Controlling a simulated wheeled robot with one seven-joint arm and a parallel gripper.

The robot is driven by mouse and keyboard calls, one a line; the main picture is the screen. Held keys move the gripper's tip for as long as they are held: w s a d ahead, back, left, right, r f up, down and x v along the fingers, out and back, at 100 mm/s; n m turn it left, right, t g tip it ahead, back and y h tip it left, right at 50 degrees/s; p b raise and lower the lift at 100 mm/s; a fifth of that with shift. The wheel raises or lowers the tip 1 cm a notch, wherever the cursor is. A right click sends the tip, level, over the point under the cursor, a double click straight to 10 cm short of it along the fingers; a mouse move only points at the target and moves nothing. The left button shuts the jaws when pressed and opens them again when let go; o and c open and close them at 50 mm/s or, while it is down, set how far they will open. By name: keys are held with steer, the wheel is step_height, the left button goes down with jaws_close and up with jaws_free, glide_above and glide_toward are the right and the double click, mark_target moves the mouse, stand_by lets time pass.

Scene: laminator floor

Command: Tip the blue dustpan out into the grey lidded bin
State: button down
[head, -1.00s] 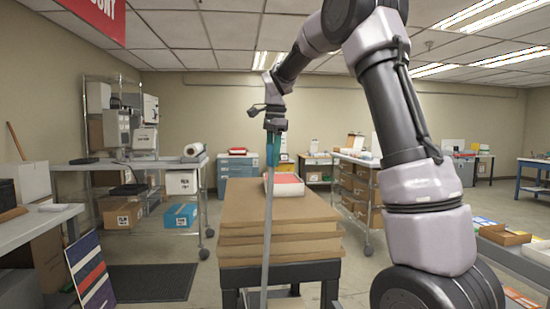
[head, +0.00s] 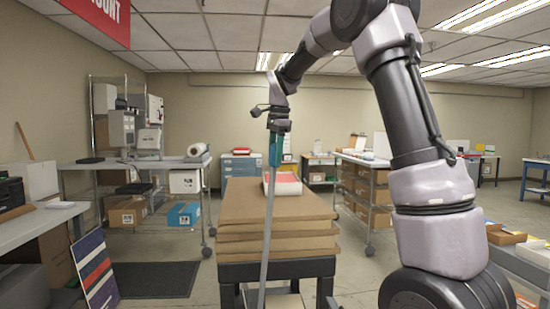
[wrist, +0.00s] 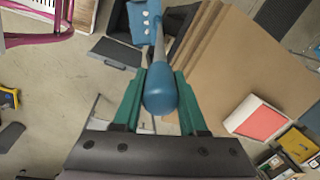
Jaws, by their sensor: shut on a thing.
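My gripper (head: 276,145) is shut on the upper end of the long-handled dustpan (head: 267,230), above the front of the cardboard stack. Its grey shaft hangs down nearly upright, slightly tilted, and leaves the bottom of the head view. In the wrist view the green fingers (wrist: 158,88) flank the rounded blue handle end (wrist: 160,92). The blue pan (wrist: 144,24) is far below, with several small white bits in it. I cannot make out the grey lidded bin for certain in either view.
A black table (head: 277,271) bears stacked brown cardboard (head: 268,205) just behind the shaft. A dark mat (head: 155,281) lies on the floor at left, near a striped board (head: 95,272). A wire shelf (head: 135,165) stands behind. Bare floor shows between mat and table.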

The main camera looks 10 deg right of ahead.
steer(key=s+d+f+t, duration=0.1)
steer(key=s+d, duration=0.3)
steer(key=s, duration=0.4)
steer(key=shift+y, duration=0.3)
stand_by(0.4)
stand_by(0.5)
steer(key=s+d+t, duration=0.1)
steer(key=s+d, duration=0.3)
steer(key=s, duration=0.4)
steer(key=shift+s+f, duration=0.2)
steer(key=shift+f, duration=0.2)
stand_by(0.5)
steer(key=shift+w, duration=0.15)
stand_by(0.3)
steer(key=shift+g, duration=0.9)
steer(key=shift+w+a+r, duration=0.25)
steer(key=shift+w+a, duration=1)
steer(key=shift+w, duration=1.3)
steer(key=shift+w+a+r, duration=0.3)
steer(key=shift+w+a, duration=1)
steer(key=shift+w, duration=1.2)
steer(key=shift+w+a+r, duration=0.25)
steer(key=shift+w+a, duration=1)
steer(key=shift+w, duration=1.3)
